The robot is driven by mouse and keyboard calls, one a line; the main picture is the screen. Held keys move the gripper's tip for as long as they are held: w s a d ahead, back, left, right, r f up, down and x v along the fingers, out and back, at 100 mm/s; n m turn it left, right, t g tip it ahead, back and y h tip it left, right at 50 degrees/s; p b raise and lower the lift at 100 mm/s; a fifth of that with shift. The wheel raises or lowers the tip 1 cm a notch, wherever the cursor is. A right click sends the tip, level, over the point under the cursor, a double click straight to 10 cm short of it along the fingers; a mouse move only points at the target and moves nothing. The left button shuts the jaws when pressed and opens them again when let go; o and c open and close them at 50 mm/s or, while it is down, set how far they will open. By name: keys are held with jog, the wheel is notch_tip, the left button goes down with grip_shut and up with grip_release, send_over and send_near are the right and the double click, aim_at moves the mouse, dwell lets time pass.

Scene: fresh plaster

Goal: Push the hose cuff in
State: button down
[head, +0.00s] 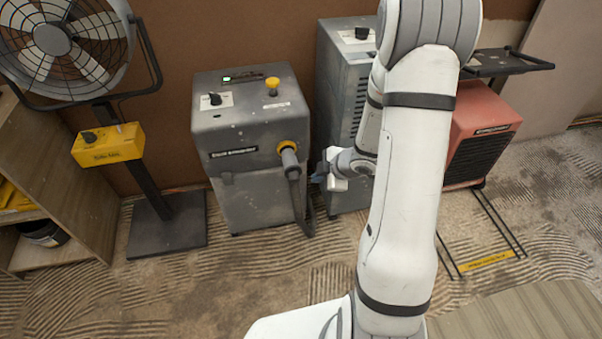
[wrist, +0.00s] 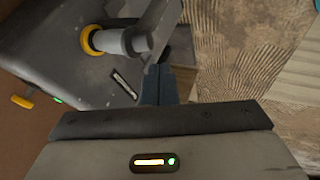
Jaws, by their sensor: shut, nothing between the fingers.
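The hose cuff (head: 289,158) is a grey cylinder at the yellow ring (head: 284,146) on the front of a grey machine (head: 248,184). A dark hose (head: 302,208) hangs from it to the floor. The cuff also shows in the wrist view (wrist: 122,41), within the yellow ring (wrist: 88,40); how deep it sits I cannot tell. My gripper (head: 320,172) is shut and empty, just right of the cuff and hose. Its blue-grey fingers (wrist: 159,78) show in the wrist view, close to the hose end; contact is unclear.
A fan (head: 52,40) on a stand with a yellow box (head: 107,145) is at left. A second grey cabinet (head: 336,100) stands behind my arm, and a red unit (head: 480,130) is at right. The patterned floor in front of the machine is clear.

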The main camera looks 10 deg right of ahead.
jog(key=b, duration=0.3)
send_near(290, 178)
notch_tip(290, 178, down, 4)
jog(key=s+a, duration=0.1)
jog(key=s, duration=0.1)
jog(key=w, duration=0.3)
jog(key=shift+w+a+r, duration=0.15)
jog(key=shift+a, duration=0.15)
jog(key=shift+w, duration=0.5)
